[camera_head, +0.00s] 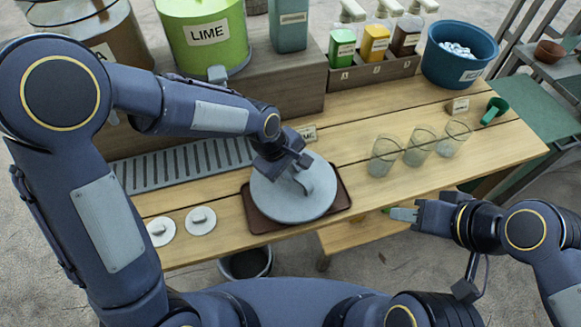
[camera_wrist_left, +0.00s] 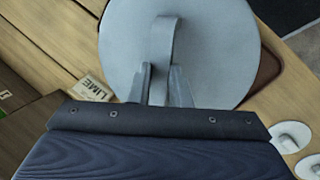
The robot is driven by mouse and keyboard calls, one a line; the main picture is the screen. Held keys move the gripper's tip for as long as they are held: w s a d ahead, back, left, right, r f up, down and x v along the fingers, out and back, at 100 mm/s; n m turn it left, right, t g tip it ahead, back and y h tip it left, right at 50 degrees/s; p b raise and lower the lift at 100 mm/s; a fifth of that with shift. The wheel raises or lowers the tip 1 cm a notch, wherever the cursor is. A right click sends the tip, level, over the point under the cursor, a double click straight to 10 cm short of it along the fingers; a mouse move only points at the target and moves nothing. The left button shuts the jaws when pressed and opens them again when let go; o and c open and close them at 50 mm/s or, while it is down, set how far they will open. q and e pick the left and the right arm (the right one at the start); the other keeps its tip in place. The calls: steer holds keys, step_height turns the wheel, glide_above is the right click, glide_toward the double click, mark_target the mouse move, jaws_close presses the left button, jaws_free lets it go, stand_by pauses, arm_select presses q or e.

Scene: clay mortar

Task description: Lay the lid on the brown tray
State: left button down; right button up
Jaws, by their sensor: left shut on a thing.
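The lid (camera_head: 290,203) is a large round light-grey disc with an upright handle. It covers most of the brown tray (camera_head: 260,222), whose dark rim shows around it on the wooden table. The tray edge also shows in the left wrist view (camera_wrist_left: 268,68). My left gripper (camera_head: 301,176) is shut on the lid's handle (camera_wrist_left: 163,48), with a finger on each side. The lid looks level; I cannot tell whether it touches the tray. My right gripper (camera_head: 404,214) is off the table's front edge, away from the lid; its finger gap is unclear.
Two small white lids (camera_head: 161,231) (camera_head: 201,221) lie left of the tray. A slotted grey rack (camera_head: 185,165) lies behind. The table's front right is clear.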

arm_select(q)
steer(key=shift+f, duration=0.3)
steer(key=c, duration=0.8)
jaws_free()
steer(key=shift+r, duration=0.15)
step_height(320, 180, up, 8)
steer(key=p, duration=0.6)
